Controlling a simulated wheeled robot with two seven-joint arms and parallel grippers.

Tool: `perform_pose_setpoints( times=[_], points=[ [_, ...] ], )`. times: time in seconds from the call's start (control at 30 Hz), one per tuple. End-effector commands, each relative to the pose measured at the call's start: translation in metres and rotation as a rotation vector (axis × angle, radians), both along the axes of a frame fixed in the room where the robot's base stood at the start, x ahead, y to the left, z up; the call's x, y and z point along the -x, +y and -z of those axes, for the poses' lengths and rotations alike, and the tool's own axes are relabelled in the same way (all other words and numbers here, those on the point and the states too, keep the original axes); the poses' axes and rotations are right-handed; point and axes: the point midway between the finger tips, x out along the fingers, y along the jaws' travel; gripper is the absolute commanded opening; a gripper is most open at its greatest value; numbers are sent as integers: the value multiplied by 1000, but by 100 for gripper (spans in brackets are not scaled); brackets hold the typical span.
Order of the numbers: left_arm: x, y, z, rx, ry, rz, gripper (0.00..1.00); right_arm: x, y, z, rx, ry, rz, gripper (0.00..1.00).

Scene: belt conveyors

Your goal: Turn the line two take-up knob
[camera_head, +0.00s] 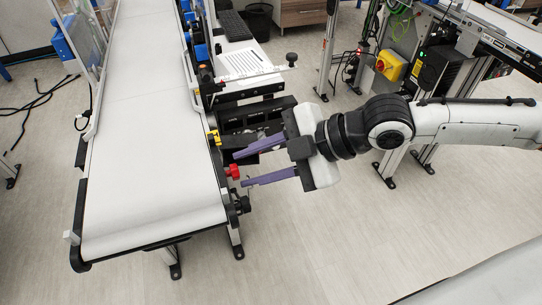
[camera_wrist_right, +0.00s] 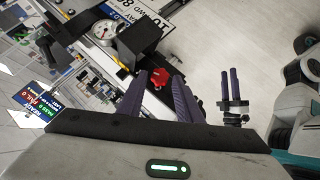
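A small red knob (camera_head: 233,171) sits on the right side of the white belt conveyor (camera_head: 150,180), near its front end. It also shows in the right wrist view (camera_wrist_right: 160,78), just beyond the fingertips. My right gripper (camera_head: 238,170) points left at the knob with its two purple fingers apart. The knob lies at the level of the gap, around the fingertips; no contact shows. A second pair of purple fingers (camera_wrist_right: 231,85), apparently my left gripper, stands at the right of the wrist view; its opening is unclear. The left gripper is not in the head view.
A yellow tag (camera_head: 213,138) is on the conveyor edge above the knob. A black bracket with dark trays (camera_head: 250,115) and a white printed sheet (camera_head: 243,63) stand behind the gripper.

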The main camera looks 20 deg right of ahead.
Motion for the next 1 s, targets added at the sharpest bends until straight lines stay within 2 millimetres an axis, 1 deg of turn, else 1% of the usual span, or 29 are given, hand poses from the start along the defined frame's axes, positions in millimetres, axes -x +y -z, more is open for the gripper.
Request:
perform_pose_setpoints(
  times=[0.03, 0.2, 0.4, 0.6, 1.0],
  points=[
    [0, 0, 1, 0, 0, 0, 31, 3, -8, -5, 1, -1, 4, 32],
    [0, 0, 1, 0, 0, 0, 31, 17, -32, -25, 1, -1, 5, 32],
    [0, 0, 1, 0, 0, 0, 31, 30, -54, -43, 0, 1, 3, 32],
    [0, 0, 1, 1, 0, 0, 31, 36, -62, -51, 1, 1, -1, 32],
    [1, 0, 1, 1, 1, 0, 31, 36, -62, -51, 0, 1, -2, 32]
  ],
)
